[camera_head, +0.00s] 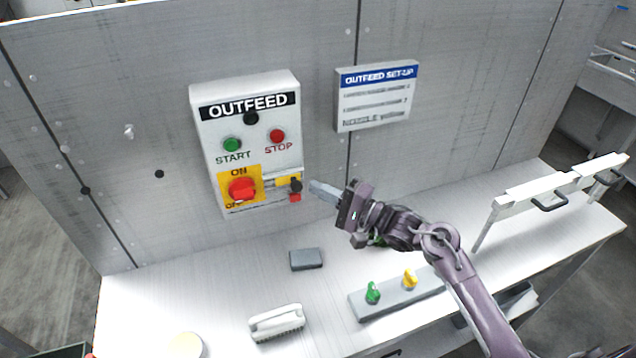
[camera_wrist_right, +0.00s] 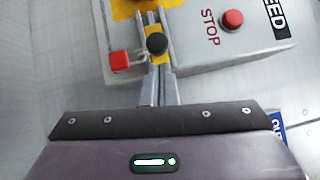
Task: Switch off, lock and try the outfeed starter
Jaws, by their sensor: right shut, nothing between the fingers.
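The OUTFEED starter box (camera_head: 207,140) is on the grey wall panel, with a green START button (camera_head: 232,144) and red STOP button (camera_head: 277,136). Below is a red rotary switch (camera_head: 242,188) on a yellow ON/OFF plate; its exact setting is hard to tell. To its right are a black knob (camera_head: 295,185) and a small red padlock (camera_head: 295,198). The right wrist view shows the padlock (camera_wrist_right: 119,61) with its metal shackle beside the black knob (camera_wrist_right: 157,43); whether it is closed is unclear. My right gripper (camera_head: 316,187) is shut and empty, its tips close to the knob. My left gripper is out of view.
An OUTFEED SET-UP sign (camera_head: 377,96) hangs to the right. On the bench lie a dark block (camera_head: 306,259), a white brush (camera_head: 277,322), and a grey holder (camera_head: 387,300) with green and yellow pieces. A white rack (camera_head: 550,188) stands far right.

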